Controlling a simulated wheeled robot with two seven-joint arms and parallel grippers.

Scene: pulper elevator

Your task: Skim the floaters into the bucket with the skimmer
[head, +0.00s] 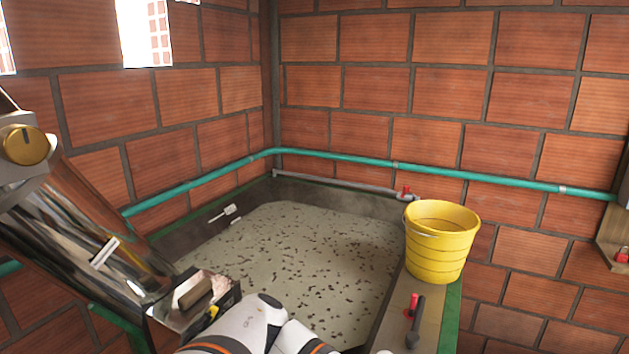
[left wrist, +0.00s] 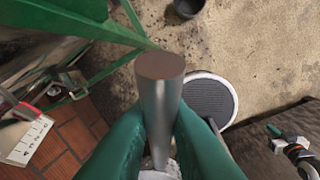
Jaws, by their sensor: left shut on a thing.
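The tank (head: 390,320) holds murky grey-beige liquid, with many dark floaters (head: 310,255) scattered over its surface. The yellow bucket (head: 440,245) stands upright on the tank's right rim; its inside is mostly hidden. In the left wrist view, the green fingers of my left gripper (left wrist: 160,120) are shut on a metal handle (left wrist: 158,95) with a brown end. A round dark mesh disc with a pale rim, which looks like the skimmer's head (left wrist: 208,102), shows beyond the fingers; where it joins the handle is hidden. My right gripper is not in view.
A shiny metal chute (head: 85,215) slopes down at the left of the tank. A teal pipe (head: 330,155) runs along the brick walls. A dark pot (left wrist: 186,8) is in the left wrist view.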

